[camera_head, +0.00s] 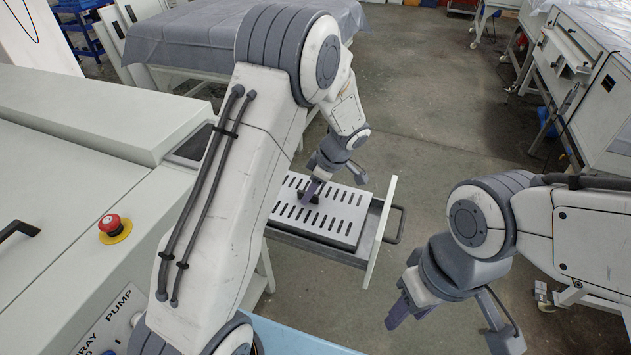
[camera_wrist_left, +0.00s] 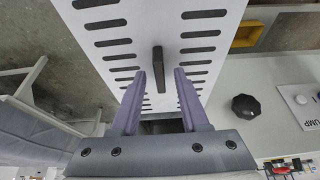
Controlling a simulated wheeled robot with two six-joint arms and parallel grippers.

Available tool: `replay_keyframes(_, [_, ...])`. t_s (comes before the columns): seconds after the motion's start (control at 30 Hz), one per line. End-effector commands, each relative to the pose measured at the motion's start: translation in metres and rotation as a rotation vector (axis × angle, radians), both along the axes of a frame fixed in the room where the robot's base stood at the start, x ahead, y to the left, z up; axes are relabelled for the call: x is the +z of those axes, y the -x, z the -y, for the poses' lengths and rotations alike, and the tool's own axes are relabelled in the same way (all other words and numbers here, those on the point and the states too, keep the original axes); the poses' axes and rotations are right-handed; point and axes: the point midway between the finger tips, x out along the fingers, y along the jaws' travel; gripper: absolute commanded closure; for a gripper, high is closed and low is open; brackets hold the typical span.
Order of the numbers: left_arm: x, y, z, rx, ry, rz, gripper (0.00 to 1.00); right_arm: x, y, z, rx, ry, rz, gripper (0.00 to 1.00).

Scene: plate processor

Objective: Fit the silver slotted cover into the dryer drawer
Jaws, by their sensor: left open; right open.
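The silver slotted cover (camera_head: 342,220) lies flat at the open dryer drawer (camera_head: 378,220). I cannot tell whether it sits fully down inside the rim. Its black upright handle (camera_wrist_left: 158,62) shows in the left wrist view, above the slotted plate (camera_wrist_left: 112,30). My left gripper (camera_head: 313,191) is over the cover at the handle. In the left wrist view its two purple fingers (camera_wrist_left: 159,80) are apart, one on each side of the handle, with gaps visible. My right gripper (camera_head: 450,318) is open and empty, right of the drawer and away from it.
The machine's white top (camera_head: 60,150) with a red emergency button (camera_head: 110,225) stands at the left. A cloth-covered table (camera_head: 190,40) is behind, and white benches (camera_head: 600,90) are at the right. The floor (camera_head: 430,110) beyond the drawer is clear.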

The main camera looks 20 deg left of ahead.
Motion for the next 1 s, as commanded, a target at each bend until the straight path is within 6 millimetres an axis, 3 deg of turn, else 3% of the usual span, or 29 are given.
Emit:
replay_keyframes(0.07, [0.008,0.000,0.000,0.000,0.000,0.000,0.55,0.010,0.000,0.000,0.000,0.000,0.000,0.55])
replay_keyframes(0.6, [0.102,0.000,0.041,-0.001,-0.002,0.004,0.55,-0.013,0.000,0.000,0.000,0.000,0.000,0.55])
replay_keyframes(0.87, [0.115,0.002,0.046,-0.002,-0.001,-0.001,0.55,-0.014,0.000,0.000,0.000,0.000,0.000,0.55])
replay_keyframes(1.0, [0.120,0.014,0.058,-0.101,0.021,-0.032,0.55,-0.014,0.000,0.000,0.000,0.000,0.000,0.55])
